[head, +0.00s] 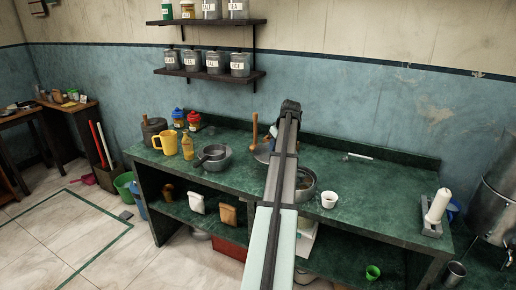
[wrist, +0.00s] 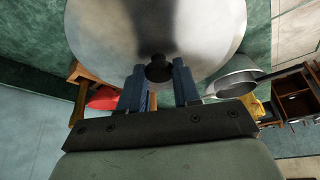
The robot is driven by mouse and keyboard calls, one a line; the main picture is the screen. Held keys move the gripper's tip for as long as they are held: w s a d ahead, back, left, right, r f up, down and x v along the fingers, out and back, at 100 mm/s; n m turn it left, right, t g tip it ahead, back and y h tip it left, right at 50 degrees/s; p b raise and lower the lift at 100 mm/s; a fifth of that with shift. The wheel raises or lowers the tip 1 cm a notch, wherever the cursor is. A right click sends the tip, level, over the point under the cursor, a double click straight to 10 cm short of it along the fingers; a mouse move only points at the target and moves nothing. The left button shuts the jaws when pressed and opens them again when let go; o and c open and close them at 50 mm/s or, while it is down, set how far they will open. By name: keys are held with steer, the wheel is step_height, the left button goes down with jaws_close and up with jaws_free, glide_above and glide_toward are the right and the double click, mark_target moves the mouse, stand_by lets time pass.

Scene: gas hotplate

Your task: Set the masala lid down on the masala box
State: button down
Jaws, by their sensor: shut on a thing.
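The masala lid (wrist: 212,28) is a wide round metal disc with a dark knob, filling the top of the wrist view. My gripper (wrist: 158,74) has its two blue fingers on either side of the knob and is shut on it. In the head view my arm hides the gripper. A grey metal edge (head: 262,152) shows left of my arm; I cannot tell if it is the lid. A round open metal container (head: 306,184), probably the masala box, stands on the green counter just right of my arm, partly hidden by it. Its contents are unclear.
On the green counter (head: 378,190), a white cup (head: 329,199) stands close right of the container. Grey pans (head: 214,157), a yellow jug (head: 168,142) and an amber bottle (head: 187,147) stand left. A white cylinder (head: 438,206) stands far right. Counter between cup and cylinder is clear.

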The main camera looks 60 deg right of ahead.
steer(key=s+a+r, duration=0.1)
steer(key=s+a, duration=0.1)
steer(key=s, duration=0.3)
steer(key=s+a+n, duration=0.1)
steer(key=s+a, duration=0.2)
steer(key=s, duration=0.3)
steer(key=shift+a+r+y, duration=0.3)
steer(key=shift+a+r, duration=0.05)
steer(key=shift+s, duration=0.1)
steer(key=shift+f, duration=0.25)
steer(key=shift+f, duration=2.65)
steer(key=shift+f, duration=0.3)
steer(key=c, duration=0.7)
jaws_free()
